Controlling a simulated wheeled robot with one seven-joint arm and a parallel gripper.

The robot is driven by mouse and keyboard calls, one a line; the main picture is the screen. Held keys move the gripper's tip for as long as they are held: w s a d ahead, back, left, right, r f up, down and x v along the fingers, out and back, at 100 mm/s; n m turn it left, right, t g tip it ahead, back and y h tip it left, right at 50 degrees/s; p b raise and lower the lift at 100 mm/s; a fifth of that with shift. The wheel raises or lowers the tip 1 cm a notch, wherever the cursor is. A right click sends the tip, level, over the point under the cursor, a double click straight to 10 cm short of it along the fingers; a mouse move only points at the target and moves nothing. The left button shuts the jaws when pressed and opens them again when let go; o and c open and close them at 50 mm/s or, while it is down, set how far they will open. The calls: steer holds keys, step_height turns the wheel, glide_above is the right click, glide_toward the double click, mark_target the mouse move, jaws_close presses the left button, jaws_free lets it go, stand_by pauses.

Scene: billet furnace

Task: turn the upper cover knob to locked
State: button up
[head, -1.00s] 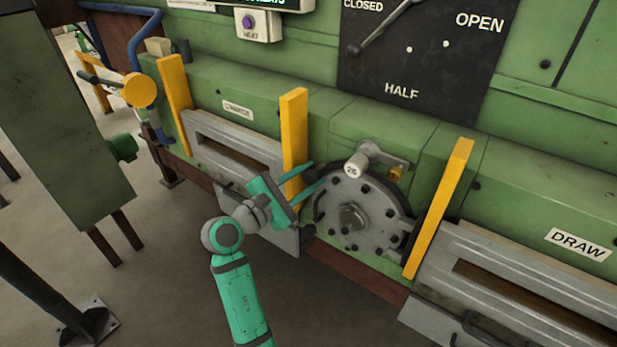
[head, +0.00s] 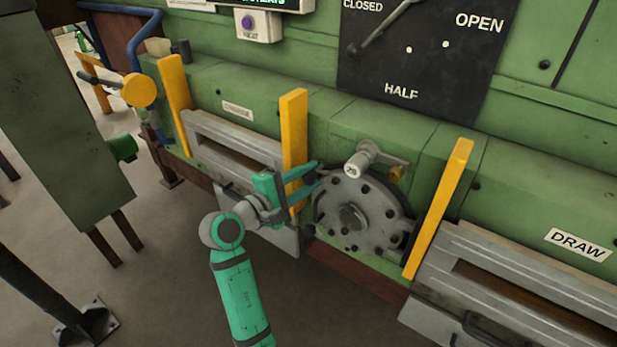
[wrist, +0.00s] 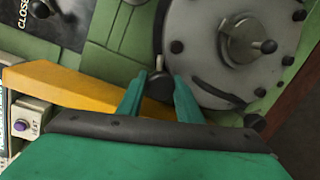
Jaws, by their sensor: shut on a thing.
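The round grey cover plate (head: 375,222) carries several dark bolts and a central hub, low on the green furnace front. The upper cover knob (wrist: 159,86), small and dark with a short pointer, is at the plate's edge in the wrist view. My gripper (wrist: 160,82) has its two green fingers on either side of this knob and is shut on it. In the head view my gripper (head: 318,176) reaches the plate's upper left edge, and its fingers hide the knob there. A second dark knob (wrist: 254,121) is further along the plate's edge.
Open floor is below.

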steer(key=m, duration=0.2)
steer(key=shift+f+m+y, duration=0.15)
steer(key=shift+m+y, duration=0.15)
steer(key=m, duration=0.3)
steer(key=shift+y, duration=0.4)
steer(key=m+t+y, duration=0.1)
steer(key=m, duration=0.4)
steer(key=shift+s+f, duration=0.1)
steer(key=o, duration=1)
